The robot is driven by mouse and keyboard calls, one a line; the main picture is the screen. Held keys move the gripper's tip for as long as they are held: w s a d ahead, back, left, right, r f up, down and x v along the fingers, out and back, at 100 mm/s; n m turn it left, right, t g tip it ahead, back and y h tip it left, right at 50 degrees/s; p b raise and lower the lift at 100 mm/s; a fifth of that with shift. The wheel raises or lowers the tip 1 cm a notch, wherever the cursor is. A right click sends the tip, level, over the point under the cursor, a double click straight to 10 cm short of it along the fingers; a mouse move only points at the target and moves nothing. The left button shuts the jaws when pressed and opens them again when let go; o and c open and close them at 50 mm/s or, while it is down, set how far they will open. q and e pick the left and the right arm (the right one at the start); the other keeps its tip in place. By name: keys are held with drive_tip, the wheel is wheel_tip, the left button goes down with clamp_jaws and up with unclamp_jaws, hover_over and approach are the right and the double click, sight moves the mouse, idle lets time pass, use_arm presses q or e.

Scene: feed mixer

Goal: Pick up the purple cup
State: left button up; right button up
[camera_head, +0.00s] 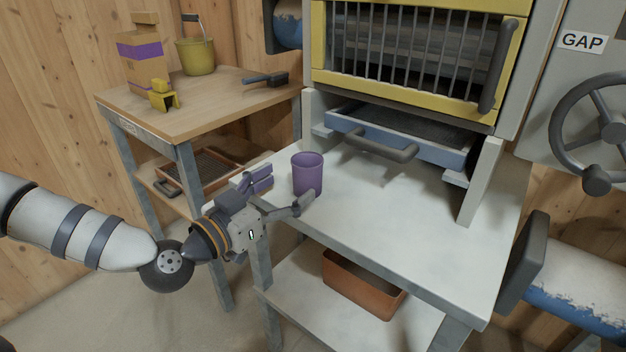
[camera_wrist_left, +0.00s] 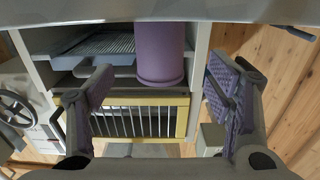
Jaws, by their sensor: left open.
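The purple cup (camera_head: 307,174) stands upright on the white table (camera_head: 400,215) of the machine, near its left edge. My left gripper (camera_head: 284,192) is open at the table's left edge, with one finger behind and to the left of the cup and the other in front of its base. In the left wrist view the cup (camera_wrist_left: 160,52) shows between the two spread fingers (camera_wrist_left: 160,95), nearer the right one. A gap shows on each side of it. My right gripper is not in view.
A blue tray (camera_head: 400,135) with a grey handle sits in the machine behind the cup. A wooden table (camera_head: 210,110) at the left holds a yellow bucket (camera_head: 197,56), a brush (camera_head: 265,79) and a bag. An orange bin (camera_head: 362,285) is on the lower shelf.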

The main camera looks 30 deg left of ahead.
sight(297, 178)
use_arm(q)
drive_tip(key=w, duration=0.2)
drive_tip(key=w+b, duration=0.1)
drive_tip(key=w, duration=0.3)
drive_tip(key=shift+w+d+r, duration=0.1)
drive_tip(key=shift+w+d, duration=0.2)
drive_tip(key=shift+w, duration=0.05)
drive_tip(key=c, duration=1.1)
